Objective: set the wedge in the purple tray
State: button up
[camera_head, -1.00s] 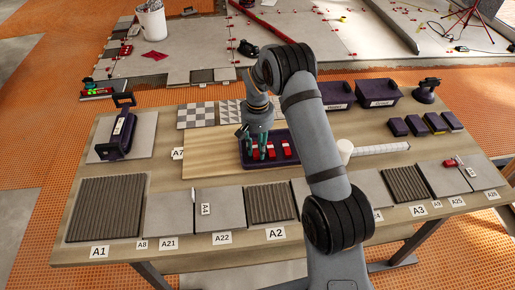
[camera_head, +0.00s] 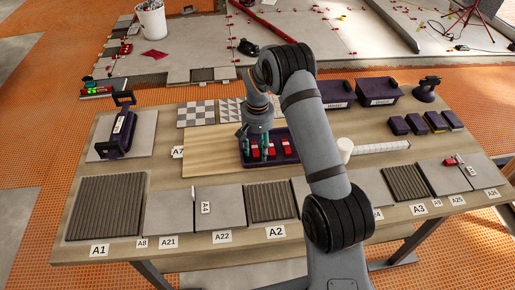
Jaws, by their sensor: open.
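The purple tray (camera_head: 286,161) sits on the wooden board at the middle of the table. Several red wedges stand in it, one of them a red wedge (camera_head: 254,152) at its left end, between or right beside my fingertips. My gripper (camera_head: 254,149) points down over the left part of the tray, with its teal fingers open. At this size I cannot tell whether a finger touches the wedge. My arm hides the area just right of the tray. Another small red piece (camera_head: 451,161) lies on a grey tile at the far right.
Grey and ribbed tiles line the table's front edge, with labels such as A1 (camera_head: 99,250). A white cylinder (camera_head: 345,149) stands right of my arm. Dark bins (camera_head: 378,91) and several dark blocks (camera_head: 416,125) are at the back right. A dark handled tool (camera_head: 120,130) stands at left.

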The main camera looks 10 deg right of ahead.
aim_at(258, 151)
jog(key=shift+r, duration=0.15)
notch_tip(258, 151, up, 12)
dwell(0.4)
